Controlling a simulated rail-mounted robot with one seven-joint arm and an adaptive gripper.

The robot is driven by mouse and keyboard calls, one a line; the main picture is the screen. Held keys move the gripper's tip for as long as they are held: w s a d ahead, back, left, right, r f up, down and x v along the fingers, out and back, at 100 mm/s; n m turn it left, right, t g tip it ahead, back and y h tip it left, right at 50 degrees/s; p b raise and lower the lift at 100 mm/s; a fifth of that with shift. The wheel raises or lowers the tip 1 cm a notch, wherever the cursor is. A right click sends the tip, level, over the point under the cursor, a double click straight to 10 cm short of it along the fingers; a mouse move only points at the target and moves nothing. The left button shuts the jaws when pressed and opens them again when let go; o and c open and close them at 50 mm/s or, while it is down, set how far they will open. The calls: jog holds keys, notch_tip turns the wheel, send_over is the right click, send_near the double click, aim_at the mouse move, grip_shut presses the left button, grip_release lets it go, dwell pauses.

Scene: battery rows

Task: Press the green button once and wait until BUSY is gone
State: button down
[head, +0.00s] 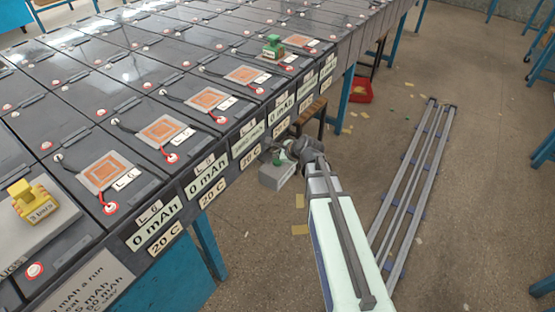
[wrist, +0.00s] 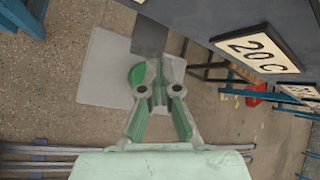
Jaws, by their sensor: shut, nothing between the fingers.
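The green button (wrist: 135,75) is on a light grey box (wrist: 101,66), partly hidden behind my gripper (wrist: 158,66) in the wrist view. My gripper is shut and empty, its fingertips over the right part of the button; I cannot tell whether they touch it. A dark grey panel (wrist: 150,35) sits at the edge of the box, with no readable text. In the head view the grey box (head: 277,178) is beside the battery bench, below its front edge, and my gripper (head: 281,155) is at its top. No BUSY sign is readable in either view.
Rows of dark batteries (head: 100,115) with orange pads fill the bench at left. A yellow piece (head: 33,200) and a green piece (head: 273,46) stand on it. Signs reading 0 mAh and 20 C (wrist: 257,50) line its front. Rails (head: 415,190) lie on the open floor at right.

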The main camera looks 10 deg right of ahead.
aim_at(278, 162)
jog(key=shift+r, duration=0.1)
notch_tip(278, 162, up, 5)
jog(key=p, duration=0.4)
dwell(0.3)
dwell(0.7)
